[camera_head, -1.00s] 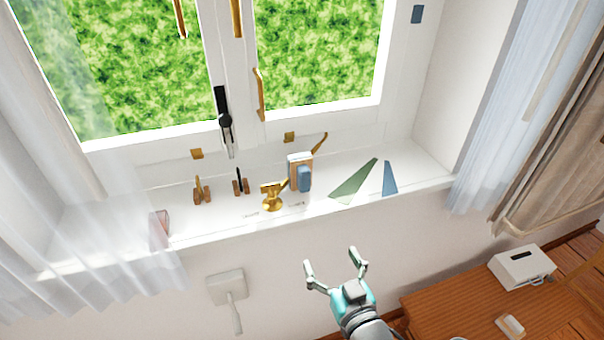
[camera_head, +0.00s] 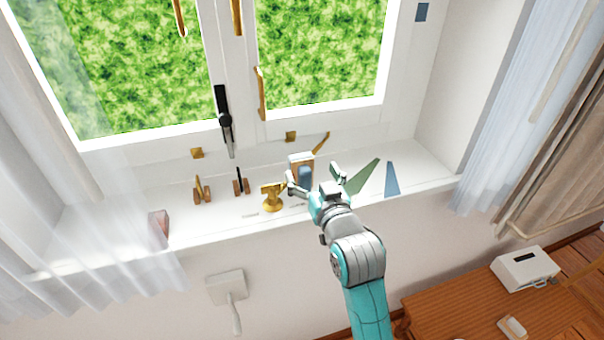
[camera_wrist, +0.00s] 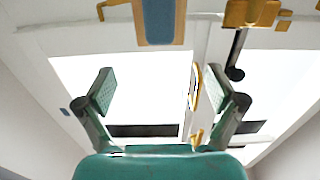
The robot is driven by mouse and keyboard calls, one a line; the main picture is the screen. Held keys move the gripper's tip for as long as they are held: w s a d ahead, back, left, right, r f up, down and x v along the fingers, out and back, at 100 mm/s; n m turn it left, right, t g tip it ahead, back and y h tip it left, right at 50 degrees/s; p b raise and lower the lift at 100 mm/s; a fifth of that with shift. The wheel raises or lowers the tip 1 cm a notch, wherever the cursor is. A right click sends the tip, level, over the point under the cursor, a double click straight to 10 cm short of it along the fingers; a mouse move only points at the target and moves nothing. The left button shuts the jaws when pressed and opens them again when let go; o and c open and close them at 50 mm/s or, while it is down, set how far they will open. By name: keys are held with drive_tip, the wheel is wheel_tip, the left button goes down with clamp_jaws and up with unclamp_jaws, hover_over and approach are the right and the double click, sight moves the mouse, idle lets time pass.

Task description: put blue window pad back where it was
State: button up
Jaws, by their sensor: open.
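A blue pad (camera_head: 305,176) stands upright on the white windowsill, against the front of a wooden block with a white top (camera_head: 301,158). In the wrist view the blue pad (camera_wrist: 158,22) is at the top centre, edged by wood, beyond the fingertips. My gripper (camera_head: 314,180) is open and empty, its fingers spread at the sill near the pad. One fingertip is left of the pad and the other is right of it in the head view. The wrist view shows both fingers apart (camera_wrist: 160,88). Whether either finger touches the pad cannot be told.
A gold stand (camera_head: 271,196) is close left of my gripper. Small wooden holders (camera_head: 240,186) stand left. A sheer curtain (camera_head: 90,235) covers the left sill.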

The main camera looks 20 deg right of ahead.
sight(302, 159)
drive_tip(key=shift+w+f, duration=0.2)
drive_tip(key=shift+w, duration=1.25)
drive_tip(key=shift+w+f, duration=0.2)
drive_tip(key=shift+w, duration=1.25)
drive_tip(key=shift+c, duration=0.3)
drive_tip(key=c, duration=1.4)
